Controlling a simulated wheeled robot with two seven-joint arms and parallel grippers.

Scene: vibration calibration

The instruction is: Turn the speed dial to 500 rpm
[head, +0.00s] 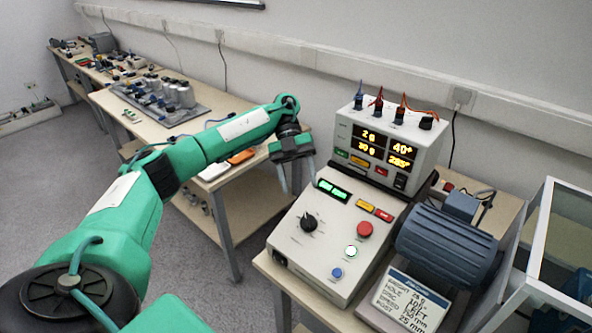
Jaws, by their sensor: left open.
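The speed dial (309,222) is a black round knob on the left of the sloping face of a light grey control box (330,262). A small green-lit display (333,190) sits above it. My left gripper (291,178) is open and empty, above and behind the dial near the upper left edge of the box, its fingers pointing down. It appears apart from the dial. The dial's scale marks are too small to read. My right gripper is not in view.
A display unit (388,140) with cables stands behind. A blue motor (447,245) and a printed card (404,302) are at the right.

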